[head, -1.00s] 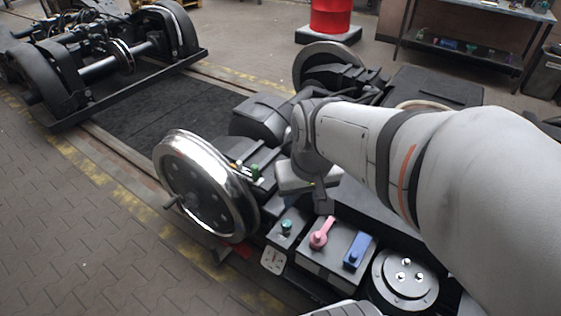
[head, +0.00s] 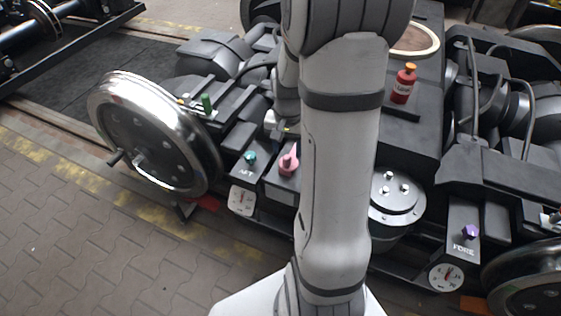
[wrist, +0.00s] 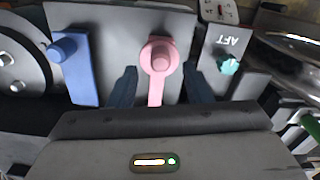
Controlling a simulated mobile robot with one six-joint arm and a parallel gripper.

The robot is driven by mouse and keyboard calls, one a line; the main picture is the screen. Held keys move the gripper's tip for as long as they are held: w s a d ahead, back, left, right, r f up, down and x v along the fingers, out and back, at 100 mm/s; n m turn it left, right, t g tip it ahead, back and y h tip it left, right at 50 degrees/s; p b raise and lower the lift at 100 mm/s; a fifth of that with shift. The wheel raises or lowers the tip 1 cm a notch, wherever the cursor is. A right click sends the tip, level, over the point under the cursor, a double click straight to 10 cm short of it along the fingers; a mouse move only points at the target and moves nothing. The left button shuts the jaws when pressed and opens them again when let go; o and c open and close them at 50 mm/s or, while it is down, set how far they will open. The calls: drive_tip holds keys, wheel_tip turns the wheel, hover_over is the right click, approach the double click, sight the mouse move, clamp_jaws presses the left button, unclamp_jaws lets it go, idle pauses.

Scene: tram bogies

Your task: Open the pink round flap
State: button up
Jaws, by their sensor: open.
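The pink round flap (wrist: 160,56) shows in the wrist view as a disc with a raised round knob and a narrow tail, on a grey box face. It also shows in the head view (head: 288,162), just left of my arm, partly hidden. My gripper (wrist: 160,72) is open, with one dark finger on each side of the pink tail. I see gaps between the fingers and the tail. In the head view my arm hides most of the gripper.
A blue lever flap (wrist: 76,66) is left of the pink one in the wrist view. A teal knob (wrist: 229,66) beside the AFT label is on the right. A shiny wheel (head: 155,135), a red bottle (head: 404,83) and a round bolted cap (head: 397,197) stand around the box.

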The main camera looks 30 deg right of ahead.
sight(287, 157)
drive_tip(key=shift+f+b, duration=0.5)
drive_tip(key=shift+f, duration=1.75)
drive_tip(key=shift+c, duration=0.3)
clamp_jaws()
